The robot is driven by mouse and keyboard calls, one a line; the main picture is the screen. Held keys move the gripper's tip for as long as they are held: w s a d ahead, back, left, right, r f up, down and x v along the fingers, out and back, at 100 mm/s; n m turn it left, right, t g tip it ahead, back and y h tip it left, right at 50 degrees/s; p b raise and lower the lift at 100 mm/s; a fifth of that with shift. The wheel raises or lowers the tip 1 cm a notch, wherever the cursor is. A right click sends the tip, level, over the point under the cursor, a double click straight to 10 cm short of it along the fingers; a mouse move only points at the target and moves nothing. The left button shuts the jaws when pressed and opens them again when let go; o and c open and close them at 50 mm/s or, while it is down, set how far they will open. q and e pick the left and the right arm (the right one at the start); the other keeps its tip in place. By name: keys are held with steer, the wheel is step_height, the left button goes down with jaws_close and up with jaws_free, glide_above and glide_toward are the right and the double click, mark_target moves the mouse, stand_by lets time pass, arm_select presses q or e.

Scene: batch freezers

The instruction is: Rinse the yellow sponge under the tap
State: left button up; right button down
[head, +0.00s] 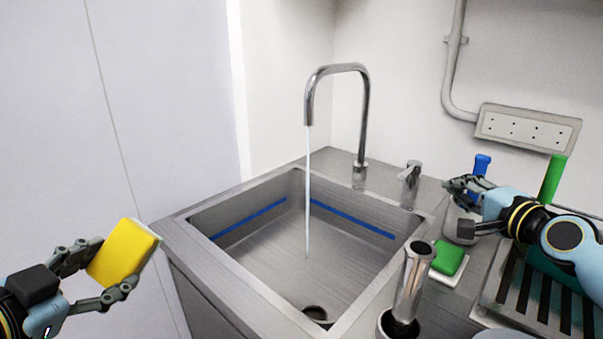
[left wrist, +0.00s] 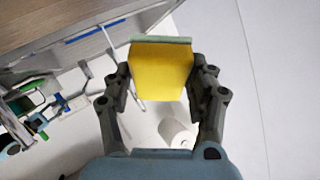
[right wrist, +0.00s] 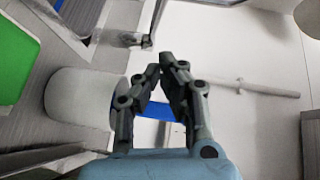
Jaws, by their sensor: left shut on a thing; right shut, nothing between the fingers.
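The yellow sponge (head: 122,252) is at the lower left of the head view, left of the sink and clear of it. My left gripper (head: 112,262) is shut on it; the left wrist view also shows the sponge (left wrist: 160,72) between the fingers, with a greenish layer along its far edge. The tap (head: 338,70) is a curved chrome spout, and a stream of water (head: 308,190) falls from it into the steel sink (head: 270,240). My right gripper (head: 455,186) is shut and empty, right of the tap lever (head: 411,175), apparently apart from it.
A green sponge (head: 448,258) lies on the counter right of the sink. A chrome cylinder (head: 411,280) stands at the sink's front right. A drying rack (head: 545,300) and a blue-topped bottle (head: 482,163) are at the right. The sink basin is empty apart from the water.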

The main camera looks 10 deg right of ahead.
mark_target(406, 176)
steer(key=shift+w+a+f, duration=0.25)
steer(key=shift+w+a, duration=0.4)
steer(key=shift+w, duration=0.5)
steer(key=shift+w+a+f, duration=0.25)
steer(key=shift+w+a, duration=0.35)
steer(key=shift+w, duration=0.55)
steer(key=shift+w+a+f, duration=0.25)
steer(key=shift+w+a, duration=0.4)
steer(key=shift+w, duration=0.5)
steer(key=shift+w+a, duration=0.35)
steer(key=shift+a, duration=0.3)
steer(key=shift+w+a, duration=0.3)
steer(key=shift+a, duration=0.35)
